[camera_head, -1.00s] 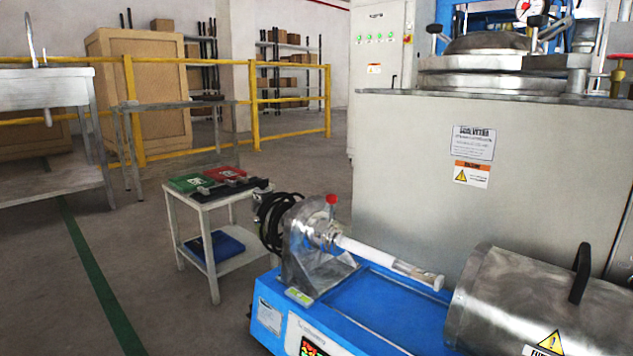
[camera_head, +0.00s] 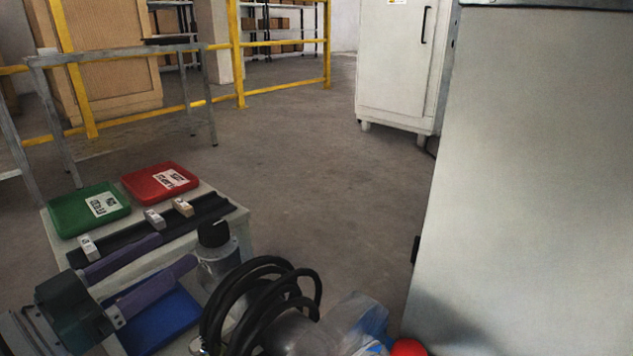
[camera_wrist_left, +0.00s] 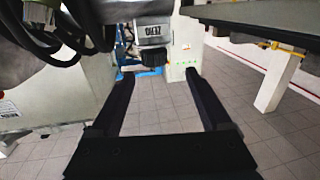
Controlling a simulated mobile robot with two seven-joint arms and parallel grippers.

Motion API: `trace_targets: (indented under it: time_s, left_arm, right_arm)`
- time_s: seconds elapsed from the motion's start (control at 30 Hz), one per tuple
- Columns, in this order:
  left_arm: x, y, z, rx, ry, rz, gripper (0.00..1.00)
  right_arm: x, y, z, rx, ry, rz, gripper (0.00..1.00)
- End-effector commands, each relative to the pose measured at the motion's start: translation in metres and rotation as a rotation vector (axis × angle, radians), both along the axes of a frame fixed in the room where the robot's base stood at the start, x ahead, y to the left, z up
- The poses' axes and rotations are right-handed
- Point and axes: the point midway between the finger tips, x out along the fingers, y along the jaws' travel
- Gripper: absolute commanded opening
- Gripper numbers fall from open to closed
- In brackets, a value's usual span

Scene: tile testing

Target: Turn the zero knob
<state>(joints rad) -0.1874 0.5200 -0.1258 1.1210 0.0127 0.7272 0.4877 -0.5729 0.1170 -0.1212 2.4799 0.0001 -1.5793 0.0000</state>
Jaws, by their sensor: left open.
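The zero knob (camera_head: 213,234) is a dark round knob on a grey metal cylinder, just past the fingertips of my left gripper (camera_head: 177,251) in the head view. My left gripper comes in from the lower left, with its two fingers apart and nothing between them. In the left wrist view, the dark knob (camera_wrist_left: 152,57) shows ahead of the open fingers (camera_wrist_left: 158,76), roughly between their tips and beside a white ZERO label (camera_wrist_left: 123,35). The knob looks apart from both fingers. My right gripper is not in view.
Black coiled hoses (camera_head: 262,305) lie close to the knob's right. A small side table (camera_head: 232,222) holds a green tray (camera_head: 75,217), a red tray (camera_head: 160,170) and a black rack with small blocks. A blue tray (camera_head: 165,318) sits lower. A large grey cabinet (camera_head: 530,180) stands at right.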

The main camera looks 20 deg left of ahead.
Motion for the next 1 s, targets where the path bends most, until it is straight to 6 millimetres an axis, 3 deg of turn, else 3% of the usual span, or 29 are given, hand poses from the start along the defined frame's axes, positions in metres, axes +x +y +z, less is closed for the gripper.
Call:
trace_targets:
  time_s: [0.3, 0.5, 0.87, 1.0]
  left_arm:
    - [0.057, -0.014, -0.003, 0.001, -0.005, -0.002, 0.82]
    - [0.083, -0.020, -0.002, 0.001, -0.002, -0.001, 0.82]
    - [0.091, -0.022, 0.000, 0.001, 0.001, 0.000, 0.82]
    - [0.090, -0.022, 0.000, 0.001, 0.001, 0.000, 0.68]
  right_arm:
    - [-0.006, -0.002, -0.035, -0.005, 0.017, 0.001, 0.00]
    - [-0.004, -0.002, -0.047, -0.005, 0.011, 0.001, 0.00]
    - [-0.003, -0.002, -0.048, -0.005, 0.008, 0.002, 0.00]
    - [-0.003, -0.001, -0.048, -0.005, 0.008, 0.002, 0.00]
